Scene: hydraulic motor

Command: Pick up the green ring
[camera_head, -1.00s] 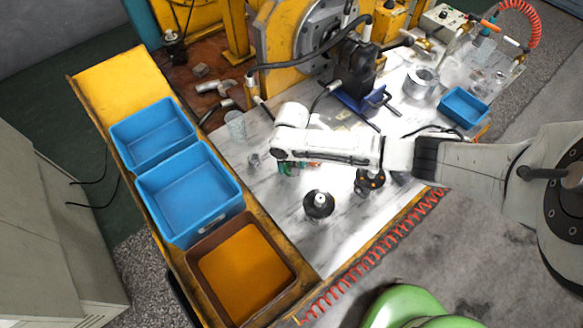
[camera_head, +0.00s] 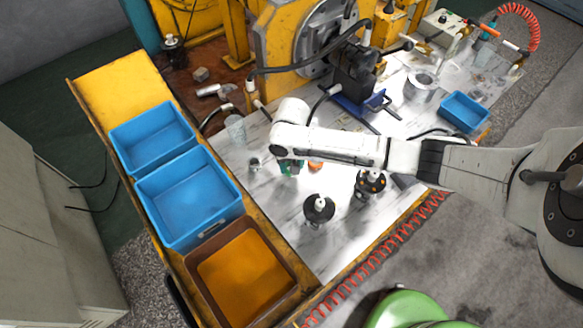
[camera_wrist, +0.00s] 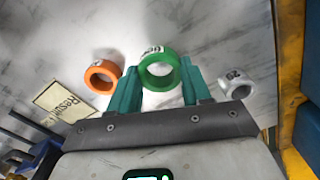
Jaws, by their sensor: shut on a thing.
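The green ring (camera_wrist: 175,66), with a label on its band, is between the two teal fingers of my gripper (camera_wrist: 159,84) in the wrist view. My gripper is shut on it, with a finger on each side. In the head view my gripper (camera_head: 291,168) is over the table, partly covered by my arm. The orange ring (camera_head: 316,167) shows just right of it. I cannot clearly make out the green ring there.
Two black fixtures (camera_head: 319,208) (camera_head: 370,184) stand close by on the table (camera_head: 275,225). Blue bins (camera_head: 155,137) (camera_head: 188,197) and a brown-rimmed orange tray (camera_head: 242,273) line the left side. A blue vise (camera_head: 362,107) is behind. A paper label (camera_wrist: 65,102) lies left.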

